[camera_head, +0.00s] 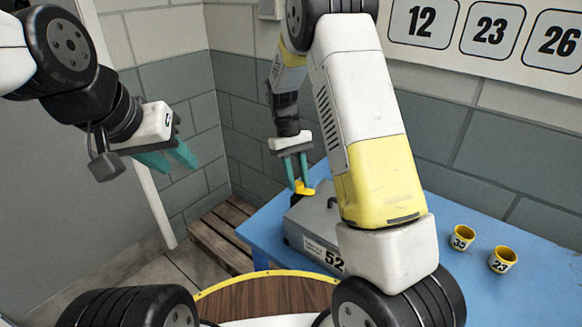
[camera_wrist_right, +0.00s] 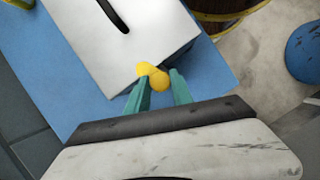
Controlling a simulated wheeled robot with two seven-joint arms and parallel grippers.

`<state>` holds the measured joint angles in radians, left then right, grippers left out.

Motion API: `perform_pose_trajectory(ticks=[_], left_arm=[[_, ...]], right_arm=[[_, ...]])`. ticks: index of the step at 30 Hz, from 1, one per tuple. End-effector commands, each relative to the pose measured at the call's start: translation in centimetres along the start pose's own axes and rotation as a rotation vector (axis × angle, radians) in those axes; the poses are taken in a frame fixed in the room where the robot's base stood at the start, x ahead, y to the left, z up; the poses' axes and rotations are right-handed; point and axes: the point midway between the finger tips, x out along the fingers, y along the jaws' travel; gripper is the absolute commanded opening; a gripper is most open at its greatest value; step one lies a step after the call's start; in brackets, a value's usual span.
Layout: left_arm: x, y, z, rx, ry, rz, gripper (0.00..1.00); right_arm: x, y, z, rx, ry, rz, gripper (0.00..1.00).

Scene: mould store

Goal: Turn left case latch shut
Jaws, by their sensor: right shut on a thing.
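The grey case (camera_head: 312,222) lies on the blue table with a "52" label on its front; its lid with a dark handle also shows in the right wrist view (camera_wrist_right: 95,45). A yellow latch (camera_head: 304,188) sits at the case's left edge, and it shows in the right wrist view (camera_wrist_right: 154,76) at a case corner. My right gripper (camera_head: 296,172) points down with its teal fingers closed about the latch; the fingers also show in the right wrist view (camera_wrist_right: 160,92). My left gripper (camera_head: 180,160) is empty, its fingers apart, in the air left of the table. My right arm hides the case's right part.
Two yellow-rimmed cups, marked 35 (camera_head: 461,238) and 23 (camera_head: 502,260), stand on the blue table (camera_head: 425,195) at right. A wooden pallet (camera_head: 215,240) lies on the floor left of the table. Brick walls close off the back.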

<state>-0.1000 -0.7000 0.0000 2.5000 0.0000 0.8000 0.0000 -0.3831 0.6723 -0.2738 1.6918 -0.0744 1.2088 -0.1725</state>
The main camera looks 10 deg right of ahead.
Motion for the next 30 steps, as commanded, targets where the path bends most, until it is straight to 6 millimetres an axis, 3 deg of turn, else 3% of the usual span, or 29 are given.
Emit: perform_pose_trajectory(ticks=[13, 30], left_arm=[[0.0, 0.0, 0.0, 0.0, 0.0, 0.0, 0.36], [0.0, 0.0, 0.0, 0.0, 0.0, 0.0, 0.36]], right_arm=[[-0.1, 0.25, -0.06, 0.285, 0.005, -0.118, 0.0], [-0.07, 0.26, -0.06, 0.366, 0.005, -0.151, 0.0]])
